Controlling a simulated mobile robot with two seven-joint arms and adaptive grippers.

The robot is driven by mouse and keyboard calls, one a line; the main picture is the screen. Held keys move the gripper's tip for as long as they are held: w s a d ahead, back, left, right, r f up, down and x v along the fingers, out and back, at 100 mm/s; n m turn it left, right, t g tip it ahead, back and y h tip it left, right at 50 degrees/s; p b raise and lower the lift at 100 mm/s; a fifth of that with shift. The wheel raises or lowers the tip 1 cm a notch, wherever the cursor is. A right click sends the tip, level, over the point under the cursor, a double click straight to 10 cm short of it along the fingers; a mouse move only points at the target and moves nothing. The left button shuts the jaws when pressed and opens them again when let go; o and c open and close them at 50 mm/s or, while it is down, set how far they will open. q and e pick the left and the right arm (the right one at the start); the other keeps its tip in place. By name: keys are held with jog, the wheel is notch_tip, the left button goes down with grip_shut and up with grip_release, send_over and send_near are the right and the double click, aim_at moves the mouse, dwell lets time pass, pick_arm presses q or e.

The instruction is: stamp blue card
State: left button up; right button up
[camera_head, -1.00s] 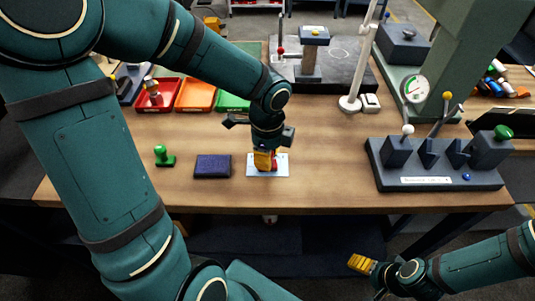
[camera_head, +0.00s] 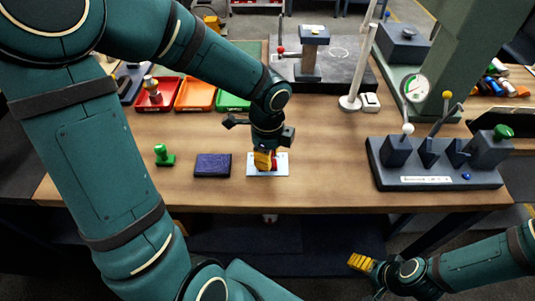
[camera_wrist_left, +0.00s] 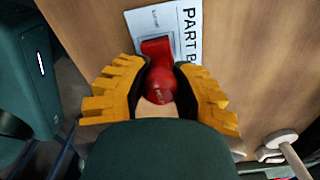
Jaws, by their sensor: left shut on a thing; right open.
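A pale blue-white card (camera_head: 283,171) lies near the front edge of the table; the left wrist view shows printed lettering on it (camera_wrist_left: 193,24). My left gripper (camera_head: 264,160) is over the card, shut on a red stamp (camera_wrist_left: 162,78) by its rounded handle. The stamp's red base overlaps the card in the left wrist view; I cannot tell whether it touches it. A dark blue ink pad (camera_head: 212,165) lies left of the card. A green stamp (camera_head: 164,156) stands left of the pad. My right gripper (camera_head: 361,264) is open and empty, low in front of the table.
Red (camera_head: 154,98), orange (camera_head: 195,95) and green (camera_head: 232,102) trays stand at the back left. A grey fixture block with levers (camera_head: 435,170) stands at the right. A white post (camera_head: 352,101) stands behind. The table between card and fixture is clear.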

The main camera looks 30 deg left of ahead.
pick_arm(q)
notch_tip(320, 180, up, 3)
jog(key=p, duration=0.2)
jog(key=shift+p, duration=0.4)
notch_tip(320, 180, up, 4)
jog(key=p, duration=0.4)
dwell(0.8)
